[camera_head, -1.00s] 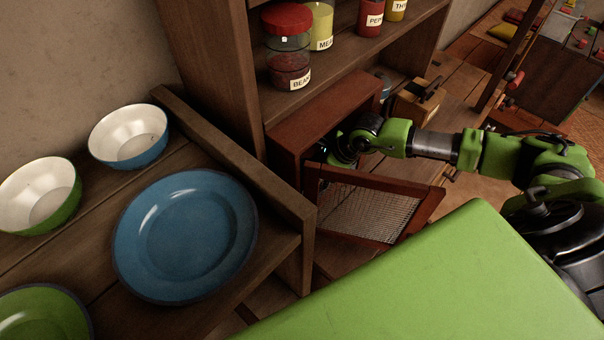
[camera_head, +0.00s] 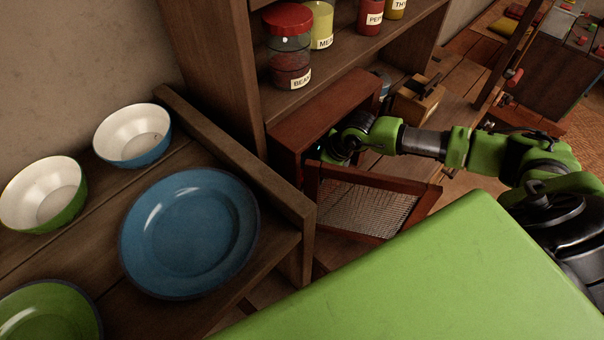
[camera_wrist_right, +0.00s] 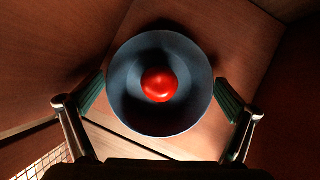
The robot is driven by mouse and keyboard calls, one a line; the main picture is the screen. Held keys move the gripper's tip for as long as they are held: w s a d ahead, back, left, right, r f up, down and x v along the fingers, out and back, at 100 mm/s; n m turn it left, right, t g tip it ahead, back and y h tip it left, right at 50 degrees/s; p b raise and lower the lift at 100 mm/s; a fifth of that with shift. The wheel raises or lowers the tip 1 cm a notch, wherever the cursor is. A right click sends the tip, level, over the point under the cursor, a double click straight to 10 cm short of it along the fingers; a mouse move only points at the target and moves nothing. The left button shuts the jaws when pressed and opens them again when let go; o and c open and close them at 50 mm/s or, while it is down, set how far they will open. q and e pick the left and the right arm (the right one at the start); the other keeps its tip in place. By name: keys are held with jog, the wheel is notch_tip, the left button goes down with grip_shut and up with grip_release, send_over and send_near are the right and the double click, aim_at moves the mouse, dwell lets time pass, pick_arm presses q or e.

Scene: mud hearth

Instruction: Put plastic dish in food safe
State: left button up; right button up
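The food safe (camera_head: 325,108) is a small reddish wooden cabinet under the jar shelf, its mesh door (camera_head: 368,206) swung open. My right arm reaches into it, and the hand is mostly hidden there in the head view. In the right wrist view, a round blue-grey dish (camera_wrist_right: 126,90) with a red, tomato-like ball (camera_wrist_right: 159,84) in it is seen from above against wooden boards. My right gripper (camera_wrist_right: 160,92) has its fingers spread wide, one on each side of the dish, close to its rim. Whether the pads touch the rim is unclear. My left gripper is out of view.
A blue plate (camera_head: 190,232), a green plate (camera_head: 50,312), a blue bowl (camera_head: 133,136) and a green bowl (camera_head: 44,194) stand on the left shelf. Labelled jars (camera_head: 289,50) stand above the safe. A wooden box (camera_head: 416,98) sits right of it.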

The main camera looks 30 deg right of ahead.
jog(key=shift+d+r, duration=0.1)
jog(key=shift+r, duration=0.1)
jog(key=b+v, duration=0.1)
jog(key=v, duration=0.3)
jog(key=shift+s+d+r+b, duration=0.1)
jog(key=shift+d+b, duration=0.1)
jog(key=shift+b, duration=0.2)
jog(key=s+d+b, duration=0.1)
jog(key=s+d, duration=0.1)
jog(key=s+d+b, duration=0.2)
jog(key=s, duration=0.1)
jog(key=s+d+b, duration=0.1)
jog(key=s+d, duration=0.2)
jog(key=shift+r, duration=0.1)
jog(key=shift+s+d+r+b, duration=0.15)
jog(key=shift+s+d+b, duration=0.25)
jog(key=shift+s, duration=0.15)
jog(key=shift+d, duration=0.15)
